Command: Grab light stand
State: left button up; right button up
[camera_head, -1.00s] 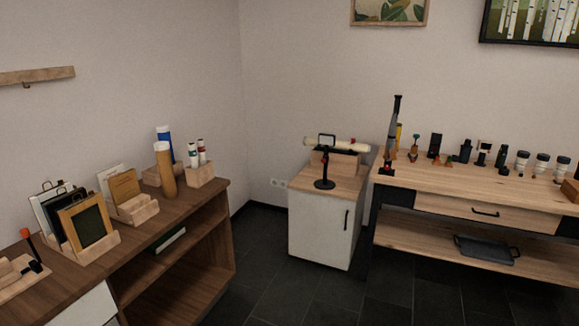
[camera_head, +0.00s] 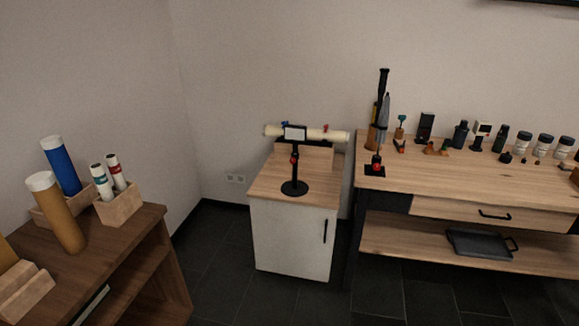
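A black stand (camera_head: 295,168) with a round base and a small pale rectangular panel at its top, which looks like the light stand, is upright on the wooden top of a small white cabinet (camera_head: 290,238). A red knob shows on its pole. Behind it a cream roll (camera_head: 334,135) lies across a wooden holder (camera_head: 313,157); the panel covers part of the roll. Neither of my grippers is in view.
A workbench (camera_head: 450,180) with a tall black tripod-like item (camera_head: 382,105) and several small items stands at the right. A brown shelf unit (camera_head: 125,262) with tubes (camera_head: 60,215) stands at the left. Dark floor (camera_head: 225,275) is clear between them.

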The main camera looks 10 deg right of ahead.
aim_at(294, 187)
jog(key=i+z, duration=0.35)
jog(key=i+j+z, duration=0.45)
jog(key=i+z, duration=0.2)
